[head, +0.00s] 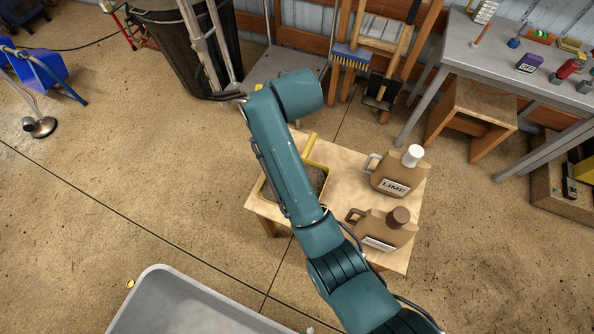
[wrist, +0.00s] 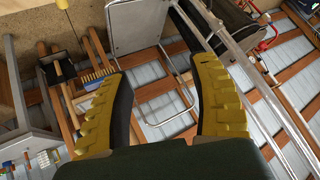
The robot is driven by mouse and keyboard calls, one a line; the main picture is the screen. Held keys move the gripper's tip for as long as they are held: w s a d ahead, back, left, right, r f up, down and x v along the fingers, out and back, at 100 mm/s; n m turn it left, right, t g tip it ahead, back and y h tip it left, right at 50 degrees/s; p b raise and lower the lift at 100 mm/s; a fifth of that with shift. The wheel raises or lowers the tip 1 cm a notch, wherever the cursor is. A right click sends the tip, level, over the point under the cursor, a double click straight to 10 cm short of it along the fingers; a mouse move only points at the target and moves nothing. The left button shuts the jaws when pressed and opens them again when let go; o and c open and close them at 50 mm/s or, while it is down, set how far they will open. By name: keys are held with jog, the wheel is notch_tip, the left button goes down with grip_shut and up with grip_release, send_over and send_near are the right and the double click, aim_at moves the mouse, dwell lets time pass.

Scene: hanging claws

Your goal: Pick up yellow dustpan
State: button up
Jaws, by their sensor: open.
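The yellow dustpan (head: 311,146) lies on a small wooden table in the head view, its yellow handle pointing up and its yellow rim showing on both sides of my arm. My arm crosses over it and hides much of its pan. My gripper (wrist: 163,68) is open and empty in the wrist view, its two yellow-and-black fingers spread wide. It faces the wall area, and the dustpan does not show between the fingers. In the head view my gripper cannot be clearly made out; the arm's far end is beyond the dustpan, towards the wall.
A brown LIME jug (head: 398,172) and a second brown jug (head: 383,229) stand on the wooden table (head: 350,160), right of the dustpan. A black bin (head: 180,55) and a metal hand truck (head: 205,45) stand behind. A grey tub (head: 190,305) is in front. Open floor lies left.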

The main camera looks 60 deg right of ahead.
jog(key=s+d+f+m+g+b, duration=0.2)
jog(key=d+f+b, duration=0.15)
jog(key=f, duration=0.75)
jog(key=m+g+y+b, duration=0.1)
jog(key=m+g+b, duration=0.1)
jog(key=b, duration=0.3)
send_near(309, 145)
jog(key=b+x, duration=0.6)
jog(key=shift+s+d+b, duration=0.3)
jog(key=shift+s, duration=0.1)
jog(key=b+x, duration=0.1)
jog(key=b, duration=0.1)
jog(key=b+x, duration=0.2)
jog(key=a+b+x, duration=0.1)
jog(key=b+x, duration=0.1)
jog(key=shift+w+d+f, duration=0.15)
jog(key=shift+w+f, duration=0.15)
jog(key=shift+d+r, duration=0.1)
grip_shut()
